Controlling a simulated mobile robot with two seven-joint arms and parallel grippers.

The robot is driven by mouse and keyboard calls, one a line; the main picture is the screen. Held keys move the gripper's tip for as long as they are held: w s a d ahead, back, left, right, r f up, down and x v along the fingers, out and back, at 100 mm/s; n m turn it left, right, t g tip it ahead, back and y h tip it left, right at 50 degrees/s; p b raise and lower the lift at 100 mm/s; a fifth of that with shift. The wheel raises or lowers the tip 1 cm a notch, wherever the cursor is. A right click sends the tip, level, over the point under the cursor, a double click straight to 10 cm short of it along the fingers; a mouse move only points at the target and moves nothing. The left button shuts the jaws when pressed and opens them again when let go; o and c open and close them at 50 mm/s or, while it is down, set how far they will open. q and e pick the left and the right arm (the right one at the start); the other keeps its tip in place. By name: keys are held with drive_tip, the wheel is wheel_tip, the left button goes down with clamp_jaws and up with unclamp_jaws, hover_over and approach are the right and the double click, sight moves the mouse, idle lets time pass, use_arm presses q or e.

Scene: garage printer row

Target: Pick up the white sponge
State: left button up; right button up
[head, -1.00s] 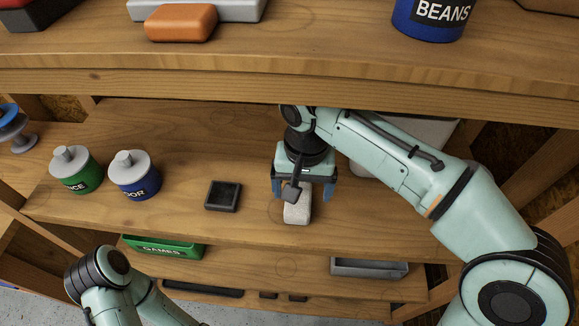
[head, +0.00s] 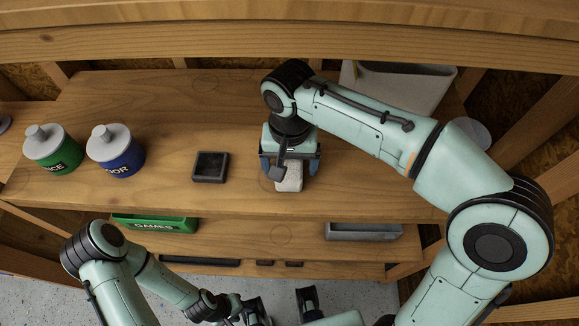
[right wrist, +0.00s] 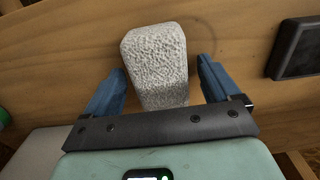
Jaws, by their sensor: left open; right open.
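The white sponge (head: 290,182) is a pale, rough-textured block on the wooden shelf, near its front edge. My right gripper (head: 289,170) is over it, pointing down, with its blue fingers apart. In the right wrist view the sponge (right wrist: 156,60) lies between the open fingers of the right gripper (right wrist: 161,70), with a visible gap on each side. Part of the sponge is hidden by the gripper in the head view. My left gripper (head: 262,312) is low at the bottom edge, partly cut off and away from the sponge.
A small black tray (head: 210,167) lies left of the sponge. Green (head: 53,150) and blue (head: 116,151) canisters stand further left. A pale bin (head: 400,88) is behind my right arm. A green games box (head: 155,223) and a grey tray (head: 362,231) are lower down.

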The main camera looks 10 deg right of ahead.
sight(290, 162)
drive_tip(key=c, duration=1)
drive_tip(key=shift+c, duration=0.2)
wheel_tip(290, 162, up, 10)
drive_tip(key=shift+p, duration=1.25)
use_arm(q)
drive_tip(key=r, duration=0.1)
drive_tip(key=w+r, duration=0.1)
drive_tip(key=shift+r, duration=0.35)
